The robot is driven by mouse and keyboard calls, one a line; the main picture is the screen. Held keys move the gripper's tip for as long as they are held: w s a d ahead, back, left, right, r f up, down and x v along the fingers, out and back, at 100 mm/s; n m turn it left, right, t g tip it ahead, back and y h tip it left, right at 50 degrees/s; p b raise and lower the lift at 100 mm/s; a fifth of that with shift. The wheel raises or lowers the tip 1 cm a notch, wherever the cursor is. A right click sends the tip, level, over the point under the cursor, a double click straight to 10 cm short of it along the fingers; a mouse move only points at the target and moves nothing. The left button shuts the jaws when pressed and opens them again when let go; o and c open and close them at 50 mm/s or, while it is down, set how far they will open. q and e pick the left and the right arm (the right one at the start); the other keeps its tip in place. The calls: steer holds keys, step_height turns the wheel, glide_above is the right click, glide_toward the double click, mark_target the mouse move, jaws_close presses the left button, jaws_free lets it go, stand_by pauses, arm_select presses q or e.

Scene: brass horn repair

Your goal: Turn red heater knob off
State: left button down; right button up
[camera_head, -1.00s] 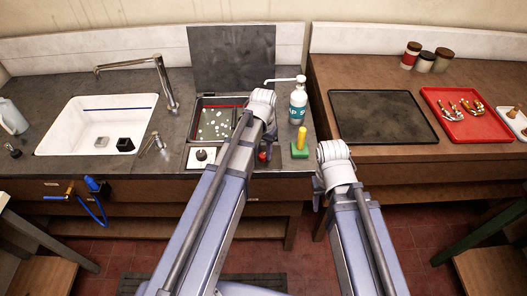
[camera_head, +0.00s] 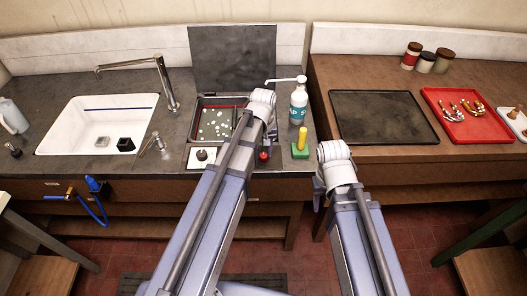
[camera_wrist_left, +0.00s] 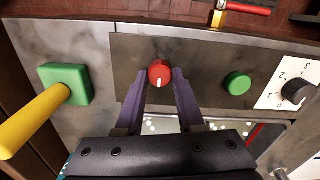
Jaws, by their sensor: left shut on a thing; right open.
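The red heater knob (camera_wrist_left: 159,73) sits on a dark panel in the left wrist view, with a white mark on it pointing toward the bottom of the picture. It also shows in the head view (camera_head: 264,156), just beside my left arm. My left gripper (camera_wrist_left: 160,80) has its two purple fingers shut on the red knob, one on each side. In the head view the arm hides most of the left gripper's fingers. My right gripper (camera_head: 318,199) is in front of the bench edge, held away from everything; its fingers are small in view.
A green button (camera_wrist_left: 237,83) and a black knob on a white dial plate (camera_wrist_left: 294,91) are beside the red knob. A green block with a yellow handle (camera_head: 300,150) and a white pump bottle (camera_head: 298,106) stand close by. An open basin (camera_head: 192,133) lies behind.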

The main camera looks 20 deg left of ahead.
mark_target(263, 155)
stand_by(0.4)
arm_select(q)
steer(key=c, duration=0.5)
jaws_free()
step_height(263, 155, up, 8)
steer(key=p, duration=0.8)
steer(key=shift+f, duration=0.1)
